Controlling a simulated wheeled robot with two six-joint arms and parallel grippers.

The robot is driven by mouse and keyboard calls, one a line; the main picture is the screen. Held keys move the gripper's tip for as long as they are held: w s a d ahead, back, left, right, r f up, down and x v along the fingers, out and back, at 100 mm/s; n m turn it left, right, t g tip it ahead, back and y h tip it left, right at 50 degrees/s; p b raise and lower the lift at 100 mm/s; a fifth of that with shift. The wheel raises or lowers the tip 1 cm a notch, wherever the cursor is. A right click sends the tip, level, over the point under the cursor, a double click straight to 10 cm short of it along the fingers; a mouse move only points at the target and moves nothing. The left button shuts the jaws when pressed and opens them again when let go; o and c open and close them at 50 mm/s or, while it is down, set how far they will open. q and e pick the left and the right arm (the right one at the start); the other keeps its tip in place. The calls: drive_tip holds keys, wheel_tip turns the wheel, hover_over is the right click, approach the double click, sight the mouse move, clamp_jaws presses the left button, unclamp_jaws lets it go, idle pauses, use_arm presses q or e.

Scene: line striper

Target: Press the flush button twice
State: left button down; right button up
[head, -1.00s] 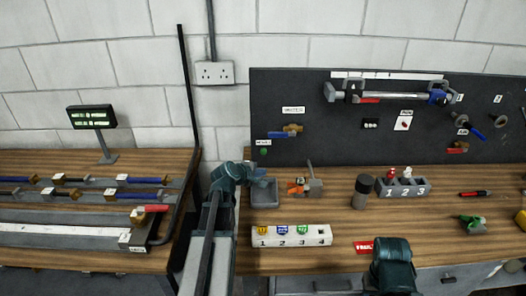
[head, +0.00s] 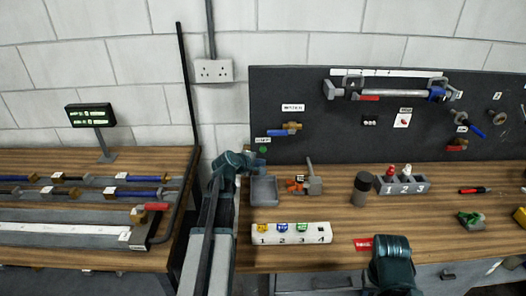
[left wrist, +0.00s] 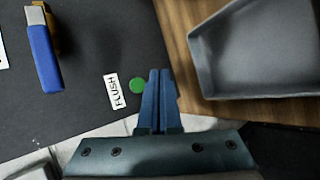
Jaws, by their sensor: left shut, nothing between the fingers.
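The flush button is a small green disc on the dark back panel, under its FLUSH label (head: 262,140). In the head view the button (head: 263,149) is just above my left gripper (head: 258,162). In the left wrist view the button (left wrist: 138,84) lies beside the FLUSH label (left wrist: 115,92), just left of the blue fingertips (left wrist: 160,72). The left gripper's fingers are together and hold nothing. A gap between fingertips and button cannot be judged exactly; I see no clear contact. My right arm shows at the bottom of the head view, its fingers hidden.
A grey tray (head: 264,191) sits on the bench below the button, also large in the left wrist view (left wrist: 262,50). A blue-handled valve (head: 284,129) is on the panel nearby. A numbered white block (head: 291,233) lies in front.

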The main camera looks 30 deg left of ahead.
sight(265, 152)
use_arm(q)
drive_tip(key=shift+w+a, duration=0.65)
drive_tip(key=shift+w, duration=0.35)
drive_tip(key=shift+w+a, duration=0.6)
drive_tip(key=shift+w, duration=0.4)
drive_tip(key=shift+w+a, duration=0.1)
drive_tip(key=shift+w, duration=0.05)
idle(0.4)
drive_tip(key=shift+w+a, duration=0.15)
drive_tip(key=shift+w, duration=0.05)
drive_tip(key=shift+w+a, duration=0.25)
drive_tip(key=shift+w, duration=0.15)
idle(0.8)
idle(0.3)
drive_tip(key=shift+s+d, duration=0.5)
drive_tip(key=shift+s, duration=0.25)
drive_tip(key=shift+s+d, duration=0.45)
drive_tip(key=shift+s, duration=0.25)
drive_tip(key=shift+s+d, duration=0.4)
drive_tip(key=shift+s, duration=0.35)
drive_tip(key=shift+s+d, duration=0.45)
drive_tip(key=shift+s, duration=0.25)
